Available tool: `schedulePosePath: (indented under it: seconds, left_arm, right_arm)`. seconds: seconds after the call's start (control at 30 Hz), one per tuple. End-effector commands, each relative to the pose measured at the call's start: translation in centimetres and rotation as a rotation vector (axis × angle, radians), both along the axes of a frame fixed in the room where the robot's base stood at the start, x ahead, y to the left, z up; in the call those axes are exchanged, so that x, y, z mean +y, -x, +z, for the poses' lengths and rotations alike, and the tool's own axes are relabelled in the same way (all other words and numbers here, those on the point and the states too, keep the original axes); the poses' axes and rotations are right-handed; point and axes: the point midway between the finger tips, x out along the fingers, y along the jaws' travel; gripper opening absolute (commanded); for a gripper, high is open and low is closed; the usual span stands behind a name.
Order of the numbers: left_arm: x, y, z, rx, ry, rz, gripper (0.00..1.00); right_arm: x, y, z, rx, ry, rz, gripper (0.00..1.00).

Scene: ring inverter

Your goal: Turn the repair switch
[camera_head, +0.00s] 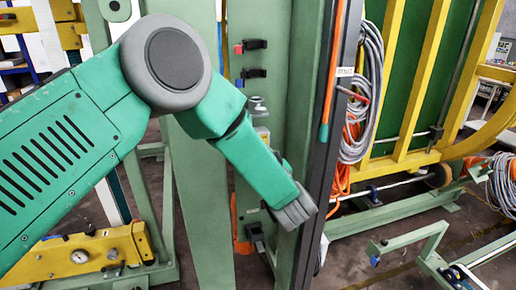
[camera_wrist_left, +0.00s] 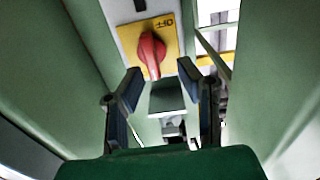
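The repair switch is a red rotary knob (camera_wrist_left: 152,53) on a yellow square plate (camera_wrist_left: 165,24) with a dark marking, fixed to a light grey box. My left gripper (camera_wrist_left: 160,68) is open, its two dark fingers apart below and on either side of the knob. The fingers do not appear closed on it, and contact cannot be told. In the head view my left arm reaches in from the left and its wrist (camera_head: 293,208) is beside the dark upright post. The fingers and the knob cannot be made out there. My right gripper is in neither view.
Green uprights (camera_wrist_left: 270,80) flank the gripper closely in the wrist view. In the head view, a dark vertical post (camera_head: 325,130) and hanging grey cables (camera_head: 366,95) stand right of the wrist. A yellow block with a gauge (camera_head: 80,256) is at lower left.

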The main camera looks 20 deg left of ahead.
Motion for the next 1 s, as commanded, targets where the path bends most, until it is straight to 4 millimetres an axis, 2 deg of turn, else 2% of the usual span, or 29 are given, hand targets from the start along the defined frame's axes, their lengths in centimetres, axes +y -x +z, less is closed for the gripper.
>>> schedulePosePath:
  seconds: [0.2,0.57,0.63,0.67,1.0]
  left_arm:
    - [0.9,-2.0,0.1,-0.001,-0.003,-0.002,0.31]
    - [1.6,-2.4,0.0,0.0,0.0,-0.002,0.31]
    - [1.7,-2.4,-0.1,0.0,0.001,-0.002,0.06]
    - [1.8,-2.4,-0.1,0.0,0.001,-0.002,0.0]
    - [1.6,-2.4,-0.1,-0.008,0.009,0.001,0.0]
  right_arm:
    - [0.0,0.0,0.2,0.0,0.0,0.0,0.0]
    - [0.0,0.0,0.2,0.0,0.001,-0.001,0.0]
    - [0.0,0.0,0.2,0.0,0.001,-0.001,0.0]
    - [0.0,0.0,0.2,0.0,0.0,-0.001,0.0]
    - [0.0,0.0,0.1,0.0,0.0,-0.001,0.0]
